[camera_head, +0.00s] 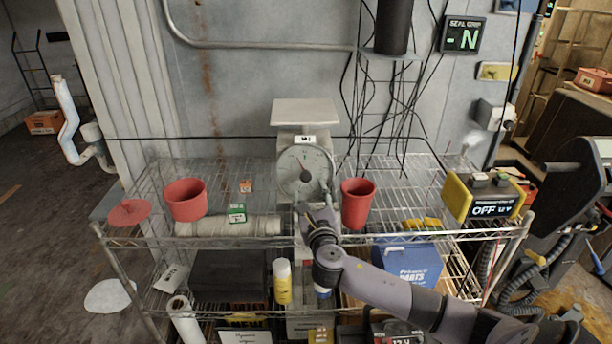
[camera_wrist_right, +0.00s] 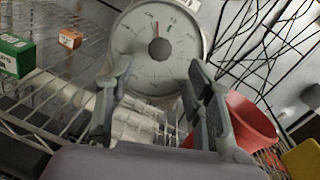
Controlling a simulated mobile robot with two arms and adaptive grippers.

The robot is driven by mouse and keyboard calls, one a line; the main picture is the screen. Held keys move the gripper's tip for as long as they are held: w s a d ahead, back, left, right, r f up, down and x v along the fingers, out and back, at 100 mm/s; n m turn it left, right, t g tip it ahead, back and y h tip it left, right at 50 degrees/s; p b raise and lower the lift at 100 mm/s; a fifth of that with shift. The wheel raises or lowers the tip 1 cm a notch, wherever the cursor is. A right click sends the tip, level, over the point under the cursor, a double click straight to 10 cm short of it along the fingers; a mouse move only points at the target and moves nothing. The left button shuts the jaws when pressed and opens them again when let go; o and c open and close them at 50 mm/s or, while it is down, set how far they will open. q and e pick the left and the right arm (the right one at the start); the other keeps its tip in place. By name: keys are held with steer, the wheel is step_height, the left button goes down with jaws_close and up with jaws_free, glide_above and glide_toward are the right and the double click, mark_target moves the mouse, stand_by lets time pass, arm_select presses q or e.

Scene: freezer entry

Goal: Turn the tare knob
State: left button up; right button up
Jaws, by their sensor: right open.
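A scale (camera_head: 303,112) with a flat top plate and a round dial (camera_head: 304,160) stands on the upper wire shelf. In the right wrist view the dial (camera_wrist_right: 142,66) faces me, with a thin red pointer and a dark round knob (camera_wrist_right: 160,48) near its middle. I cannot tell for sure that this is the tare knob. My right gripper (camera_head: 313,198) is in front of the dial's lower part. In the right wrist view its open fingers (camera_wrist_right: 160,70) stand on either side below the knob, with nothing between them. The left gripper is not in view.
Red cups stand left (camera_head: 186,199) and right (camera_head: 356,203) of the scale; the right one (camera_wrist_right: 252,122) is close beside my gripper. A green box (camera_head: 237,213) and a small orange box (camera_head: 246,186) sit left. A yellow display box (camera_head: 484,198) is far right. Black cables hang behind.

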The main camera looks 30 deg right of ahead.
mark_target(306, 179)
steer(key=x, duration=0.8)
steer(key=shift+w+d+p, duration=0.1)
steer(key=shift+w+p, duration=0.15)
steer(key=shift+p, duration=0.05)
steer(key=shift+c, duration=0.4)
jaws_close()
